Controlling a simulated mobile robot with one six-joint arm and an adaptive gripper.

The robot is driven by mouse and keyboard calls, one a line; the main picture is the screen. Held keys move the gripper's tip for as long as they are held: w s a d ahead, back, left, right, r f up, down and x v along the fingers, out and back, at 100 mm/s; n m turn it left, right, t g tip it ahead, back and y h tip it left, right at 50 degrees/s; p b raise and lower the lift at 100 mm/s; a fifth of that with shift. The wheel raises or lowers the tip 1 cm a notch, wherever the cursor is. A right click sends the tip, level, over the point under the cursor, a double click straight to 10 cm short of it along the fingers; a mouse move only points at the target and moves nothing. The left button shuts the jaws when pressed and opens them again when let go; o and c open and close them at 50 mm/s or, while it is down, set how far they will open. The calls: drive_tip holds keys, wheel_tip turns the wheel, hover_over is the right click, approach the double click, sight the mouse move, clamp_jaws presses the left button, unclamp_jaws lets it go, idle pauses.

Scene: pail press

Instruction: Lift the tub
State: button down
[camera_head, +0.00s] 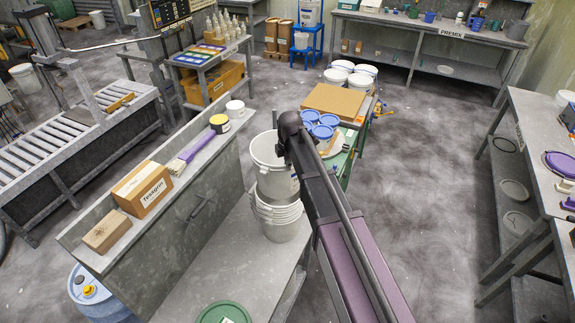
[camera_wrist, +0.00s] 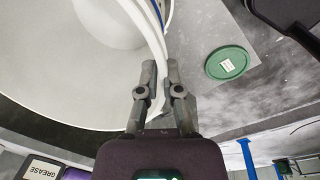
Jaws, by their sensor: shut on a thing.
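The white tub (camera_head: 268,178) is above a stack of nested white tubs (camera_head: 277,222) on the grey bench. Much of its side wall shows above the stack's rims; I cannot tell whether its bottom is clear of them. My gripper (camera_wrist: 161,70) is shut on the tub's rim, one finger on each side of the wall. In the wrist view the open tub (camera_wrist: 40,70) fills the left side, with its pale inside showing. In the head view my arm hides the gripper's fingertips and part of the tub's right side.
A green lid (camera_head: 224,313) lies on the bench in front of the stack. A raised ledge on the left holds a brush (camera_head: 196,152), a cardboard box (camera_head: 142,188) and small cans. Blue-lidded pots (camera_head: 322,131) stand behind my arm. Open floor lies to the right.

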drive_tip(key=shift+r+p, duration=1.3)
drive_tip(key=shift+r, duration=0.1)
drive_tip(key=shift+f, duration=0.1)
